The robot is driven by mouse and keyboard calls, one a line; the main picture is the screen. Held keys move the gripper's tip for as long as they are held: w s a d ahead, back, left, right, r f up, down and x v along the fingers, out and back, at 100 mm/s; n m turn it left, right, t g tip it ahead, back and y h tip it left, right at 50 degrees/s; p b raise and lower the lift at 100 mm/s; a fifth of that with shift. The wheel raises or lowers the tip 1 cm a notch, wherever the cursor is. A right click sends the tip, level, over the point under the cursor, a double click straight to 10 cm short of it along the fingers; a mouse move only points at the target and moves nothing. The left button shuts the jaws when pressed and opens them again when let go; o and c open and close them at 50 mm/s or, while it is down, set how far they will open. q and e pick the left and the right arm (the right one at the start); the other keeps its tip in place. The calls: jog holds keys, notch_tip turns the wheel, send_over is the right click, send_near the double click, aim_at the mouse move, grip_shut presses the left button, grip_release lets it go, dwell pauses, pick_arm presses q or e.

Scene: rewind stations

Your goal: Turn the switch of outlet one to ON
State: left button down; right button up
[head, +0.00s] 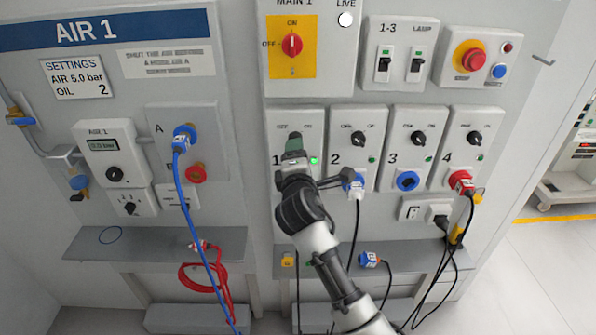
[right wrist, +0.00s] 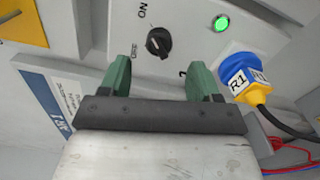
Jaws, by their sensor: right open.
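Outlet one (head: 314,117) is the leftmost of the numbered panels in the head view; my right gripper (head: 293,143) is in front of it and hides its switch there. In the right wrist view the black round switch (right wrist: 158,42) is ahead of the open green fingers of my right gripper (right wrist: 161,68), roughly between them and apart from both. An ON label is printed beside the switch; I cannot tell for sure which label its pointer faces. The outlet's green lamp (right wrist: 221,23) is lit. My left gripper is not in view.
A blue and yellow plug (right wrist: 245,76) marked R1 is close beside the right finger in the wrist view. Outlets two (head: 336,118), three (head: 400,118) and four (head: 457,119) stand to the right. The red main switch (head: 291,45) is above.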

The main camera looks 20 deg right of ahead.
jog(key=v, duration=0.5)
jog(key=shift+b, duration=0.3)
jog(key=shift+f, duration=0.1)
notch_tip(320, 180, down, 23)
jog(key=s+a+m+g+y, duration=0.1)
jog(key=s+m+g+y, duration=0.15)
jog(key=g, duration=0.25)
jog(key=s+f+m+g+y, duration=0.15)
jog(key=s+f, duration=0.25)
jog(key=f, duration=0.5)
jog(key=s+f+m+g, duration=0.15)
jog(key=s+f, duration=0.25)
jog(key=f, duration=0.4)
jog(key=s+d+f+m+g+y, duration=0.1)
jog(key=s+d+f+m+g, duration=0.1)
jog(key=s+f, duration=0.7)
jog(key=s+d+f+m+g, duration=0.25)
jog(key=s+f, duration=0.45)
jog(key=s, duration=0.4)
jog(key=s+d+f+m+g, duration=0.1)
jog(key=s+f+m+g, duration=0.1)
jog(key=s, duration=0.8)
jog(key=s+d+f+m+g, duration=0.2)
jog(key=s+f, duration=0.2)
jog(key=s, duration=0.6)
jog(key=shift+m, duration=0.4)
